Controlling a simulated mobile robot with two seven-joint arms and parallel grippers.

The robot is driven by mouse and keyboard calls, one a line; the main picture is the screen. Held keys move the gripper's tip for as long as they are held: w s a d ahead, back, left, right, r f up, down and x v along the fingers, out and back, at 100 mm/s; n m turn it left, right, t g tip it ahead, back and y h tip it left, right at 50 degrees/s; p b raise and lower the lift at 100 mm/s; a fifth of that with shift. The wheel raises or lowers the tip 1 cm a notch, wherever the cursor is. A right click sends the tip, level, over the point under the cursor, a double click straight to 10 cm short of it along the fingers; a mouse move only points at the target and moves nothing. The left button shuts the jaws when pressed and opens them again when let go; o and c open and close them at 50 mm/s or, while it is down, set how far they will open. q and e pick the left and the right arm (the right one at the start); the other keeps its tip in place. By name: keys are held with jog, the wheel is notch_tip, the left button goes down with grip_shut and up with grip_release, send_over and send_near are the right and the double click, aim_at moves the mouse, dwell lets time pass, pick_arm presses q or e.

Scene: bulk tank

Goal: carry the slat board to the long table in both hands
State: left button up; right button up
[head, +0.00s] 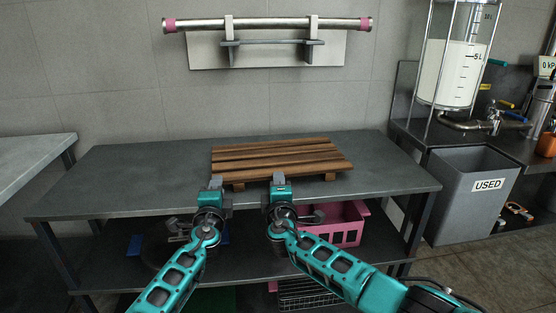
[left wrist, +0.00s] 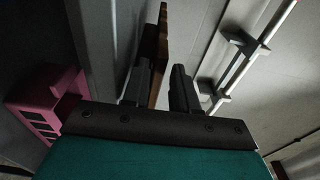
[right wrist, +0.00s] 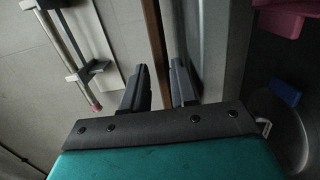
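The brown slat board (head: 282,155) lies flat on low feet on the dark grey table (head: 120,180). My left gripper (head: 216,184) is at the left part of its near edge. My right gripper (head: 278,180) is at the middle of that edge. In the left wrist view the board (left wrist: 162,45) shows between the open fingers (left wrist: 160,88), closer to one finger, with a gap to the other. In the right wrist view the board's edge (right wrist: 154,40) shows as a narrow strip between the open fingers (right wrist: 160,88). I cannot tell whether any finger touches it.
A lighter table (head: 30,160) stands at the left. A grey USED bin (head: 465,195) stands at the right, near a counter with a tank (head: 450,72). A pink crate (head: 345,225) sits on the lower shelf. A wall rack holds a metal tube (head: 265,24).

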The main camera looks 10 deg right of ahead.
pick_arm(q)
jog(key=shift+w+d, duration=0.25)
jog(key=shift+w, duration=0.35)
pick_arm(e)
jog(key=shift+w, duration=0.6)
pick_arm(q)
jog(key=shift+w+a, duration=0.1)
jog(key=shift+w, duration=0.4)
pick_arm(e)
jog(key=shift+w, duration=0.5)
jog(key=shift+d, duration=0.1)
pick_arm(q)
jog(key=shift+c, duration=0.2)
pick_arm(e)
jog(key=shift+c, duration=0.2)
pick_arm(q)
grip_shut()
pick_arm(e)
grip_shut()
pick_arm(q)
jog(key=shift+r, duration=0.2)
pick_arm(e)
jog(key=shift+r, duration=0.2)
